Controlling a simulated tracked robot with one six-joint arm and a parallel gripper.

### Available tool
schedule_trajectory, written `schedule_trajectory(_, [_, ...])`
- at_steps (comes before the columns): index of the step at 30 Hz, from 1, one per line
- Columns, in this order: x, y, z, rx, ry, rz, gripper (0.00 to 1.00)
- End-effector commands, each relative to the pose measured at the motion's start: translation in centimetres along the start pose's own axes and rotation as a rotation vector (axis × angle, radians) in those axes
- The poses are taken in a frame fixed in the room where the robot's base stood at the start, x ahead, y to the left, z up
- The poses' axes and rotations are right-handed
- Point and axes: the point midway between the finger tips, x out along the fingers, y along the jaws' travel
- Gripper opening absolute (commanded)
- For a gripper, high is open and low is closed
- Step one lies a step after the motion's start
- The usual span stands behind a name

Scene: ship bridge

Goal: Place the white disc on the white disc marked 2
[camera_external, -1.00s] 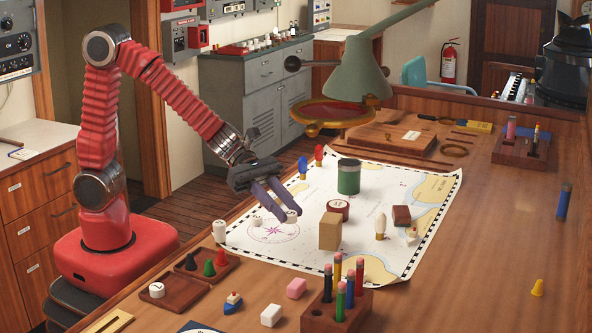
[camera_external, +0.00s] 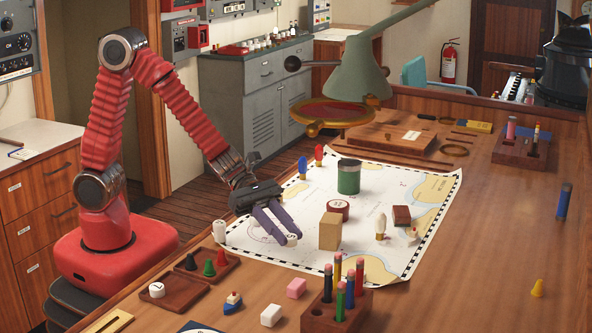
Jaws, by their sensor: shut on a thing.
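My gripper (camera_external: 287,238) is shut on a small white disc (camera_external: 292,241), which shows at the fingertips over the front part of the chart. Its face has a dark mark that I cannot read surely. I cannot tell whether the disc touches the chart. A white piece (camera_external: 219,231) with a faint dark mark stands at the chart's left corner, left of my gripper; I cannot tell whether the mark is a 2. Another white disc (camera_external: 157,290), marked 1, sits in a wooden tray (camera_external: 182,300). The fingers hide part of the chart's compass rose.
A tan block (camera_external: 330,231), a red disc with a white top (camera_external: 339,208) and a green can (camera_external: 348,177) stand right of my gripper. A pencil block (camera_external: 340,310) is in front. The right side of the table is mostly clear.

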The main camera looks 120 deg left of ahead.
Motion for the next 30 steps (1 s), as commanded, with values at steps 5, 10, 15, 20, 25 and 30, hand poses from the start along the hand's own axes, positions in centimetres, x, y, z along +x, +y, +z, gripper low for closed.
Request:
schedule_trajectory(5, [0.9, 0.0, -2.2, -0.002, 0.002, 0.000, 0.04])
schedule_trajectory(10, [1.4, 0.0, -3.3, -0.001, 0.001, 0.001, 0.04])
schedule_trajectory(15, [1.4, 0.0, -3.3, 0.000, 0.000, 0.001, 0.04])
schedule_trajectory(20, [1.4, 0.0, -3.4, 0.000, 0.000, 0.001, 0.04])
schedule_trajectory(25, [1.5, 0.0, -3.8, 0.000, 0.000, 0.001, 0.26])
schedule_trajectory(30, [1.5, 0.0, -3.7, 0.000, 0.000, 0.001, 0.38])
